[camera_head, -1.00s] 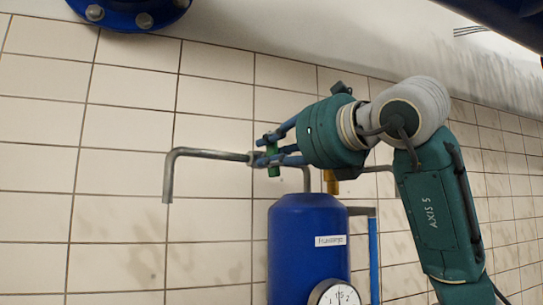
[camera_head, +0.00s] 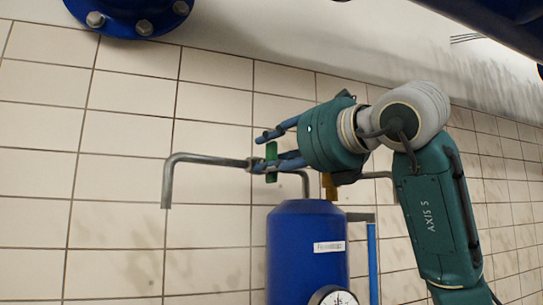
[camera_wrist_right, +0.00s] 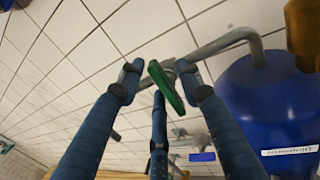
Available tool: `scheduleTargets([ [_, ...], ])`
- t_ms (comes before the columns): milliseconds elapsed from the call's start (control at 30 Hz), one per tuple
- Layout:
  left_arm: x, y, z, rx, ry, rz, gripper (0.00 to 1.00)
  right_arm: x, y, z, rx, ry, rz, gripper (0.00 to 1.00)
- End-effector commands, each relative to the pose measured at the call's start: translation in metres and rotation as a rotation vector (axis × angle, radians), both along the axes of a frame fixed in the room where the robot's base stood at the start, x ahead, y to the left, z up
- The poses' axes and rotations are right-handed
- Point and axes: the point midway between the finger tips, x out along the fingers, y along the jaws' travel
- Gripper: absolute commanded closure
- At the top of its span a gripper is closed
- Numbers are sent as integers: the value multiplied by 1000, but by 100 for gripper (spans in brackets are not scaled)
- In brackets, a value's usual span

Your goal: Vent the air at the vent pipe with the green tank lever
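The green tank lever (camera_head: 271,160) sits on the grey vent pipe (camera_head: 205,159), whose left end bends down in front of the tiled wall. In the head view the lever stands roughly upright. My right gripper (camera_head: 262,151) comes from the right, its blue fingers spread around the lever. In the right wrist view the lever (camera_wrist_right: 170,88) lies tilted between the spread fingertips, with gaps beside it; the gripper is open. Whether a finger touches the lever is hard to tell. My left gripper is not in view.
A blue tank (camera_head: 293,250) with a white label and a dial gauge (camera_head: 333,296) stands below the pipe. A brass fitting (camera_head: 330,188) and a thin blue pipe (camera_head: 372,262) are close by. A blue flange (camera_head: 128,15) hangs at top left. The wall at left is free.

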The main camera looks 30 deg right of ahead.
Motion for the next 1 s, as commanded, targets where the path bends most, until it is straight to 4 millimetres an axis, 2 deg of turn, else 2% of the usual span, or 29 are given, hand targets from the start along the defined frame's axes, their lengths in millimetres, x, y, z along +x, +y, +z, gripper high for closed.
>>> scheduleTargets([
  [167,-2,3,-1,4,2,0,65,0,0,-2,-2,4,0,65],
  [267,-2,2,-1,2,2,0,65,-7,0,-2,-2,3,0,65],
  [367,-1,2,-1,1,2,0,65,-22,0,-2,-2,2,0,65],
  [700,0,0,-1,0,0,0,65,-93,-3,-1,-1,-1,0,65],
  [833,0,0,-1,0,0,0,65,-110,-3,-1,-1,0,0,65],
  [1000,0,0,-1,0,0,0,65,-120,-3,-2,0,1,0,65],
])
